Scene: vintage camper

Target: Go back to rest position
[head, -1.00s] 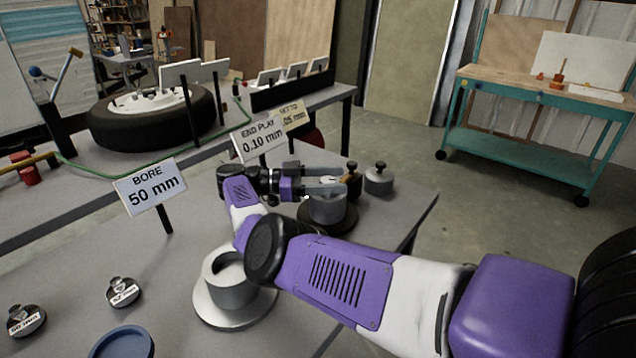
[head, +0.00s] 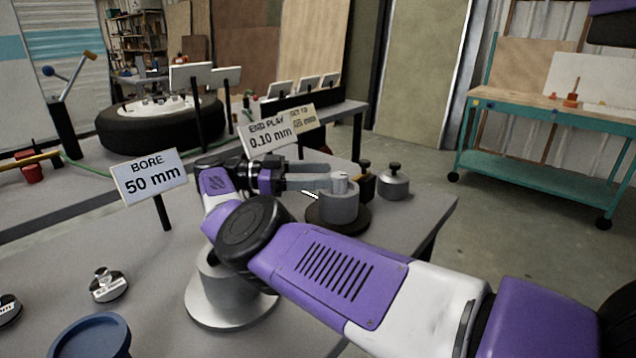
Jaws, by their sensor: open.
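My gripper (head: 318,180) is at the end of my purple and white arm, over the far right part of the grey table. Its fingers point right, beside the top of a grey metal cylinder (head: 338,207) that stands on a dark round base. The fingers are open, and I see nothing held between them. The near finger overlaps the cylinder's top in the picture, so I cannot tell whether they touch.
A hollow grey cylinder on a round flange (head: 230,312) stands partly behind my arm. A knobbed weight (head: 393,183) stands right of my gripper. Signs reading "BORE 50 mm" (head: 150,178) and "END PLAY 0.10 mm" (head: 268,134) stand on the table. A blue dish (head: 90,338) is front left.

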